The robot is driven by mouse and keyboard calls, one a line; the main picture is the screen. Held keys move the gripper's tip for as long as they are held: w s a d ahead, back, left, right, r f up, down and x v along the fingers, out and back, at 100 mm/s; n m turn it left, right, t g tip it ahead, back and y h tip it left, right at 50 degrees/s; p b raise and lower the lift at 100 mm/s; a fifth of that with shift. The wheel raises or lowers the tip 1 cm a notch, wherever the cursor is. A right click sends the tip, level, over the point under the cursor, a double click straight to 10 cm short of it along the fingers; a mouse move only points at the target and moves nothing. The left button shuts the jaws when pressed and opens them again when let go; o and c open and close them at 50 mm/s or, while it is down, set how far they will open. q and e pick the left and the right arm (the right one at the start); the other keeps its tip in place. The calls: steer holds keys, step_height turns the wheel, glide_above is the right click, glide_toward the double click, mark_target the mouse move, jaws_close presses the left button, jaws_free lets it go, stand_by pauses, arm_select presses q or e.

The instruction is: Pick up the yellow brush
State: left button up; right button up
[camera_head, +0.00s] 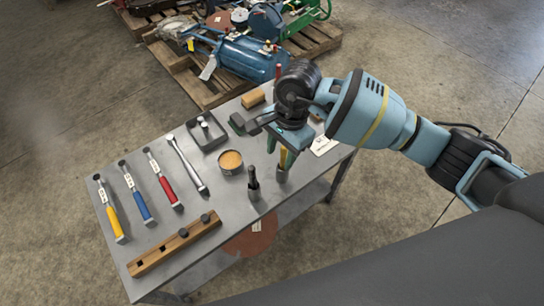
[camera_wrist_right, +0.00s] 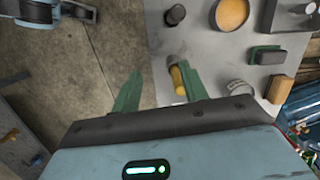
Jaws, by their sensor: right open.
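The yellow brush (camera_head: 283,159) appears to stand upright at the right part of the grey metal table, with its lower end in a small grey holder (camera_head: 282,175). In the right wrist view its yellow part (camera_wrist_right: 178,80) shows beside the inner side of one green finger. My right gripper (camera_head: 281,149) is open and points down over the brush. In the right wrist view its two green fingers (camera_wrist_right: 160,82) are spread, with the brush nearer the right finger. I cannot tell whether they touch. The gripper partly hides the brush in the head view.
A dark-necked item (camera_head: 253,184) stands close by on the table (camera_head: 215,185). A round tin (camera_head: 231,162), a black tray (camera_head: 206,134), a wooden rack (camera_head: 174,245) and several handled tools lie to the left. A loaded pallet (camera_head: 312,42) stands behind.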

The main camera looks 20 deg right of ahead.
mark_target(284, 152)
steer(key=shift+t+h, duration=0.4)
steer(key=shift+h, duration=0.5)
steer(key=w+d, duration=0.1)
steer(key=w+d+r, duration=0.1)
steer(key=w+d, duration=0.1)
steer(key=shift+w+r, duration=0.2)
steer(key=shift+w, duration=0.05)
steer(key=shift+s+f+b, duration=0.1)
steer(key=shift+f+b, duration=0.2)
steer(key=shift+f, duration=0.65)
steer(key=shift+w+a+f, duration=0.1)
steer(key=shift+a+f, duration=0.1)
steer(key=shift+f, duration=1.3)
steer(key=shift+w+a+f, duration=0.1)
steer(key=shift+a+f, duration=0.1)
steer(key=shift+f, duration=1.25)
jaws_close()
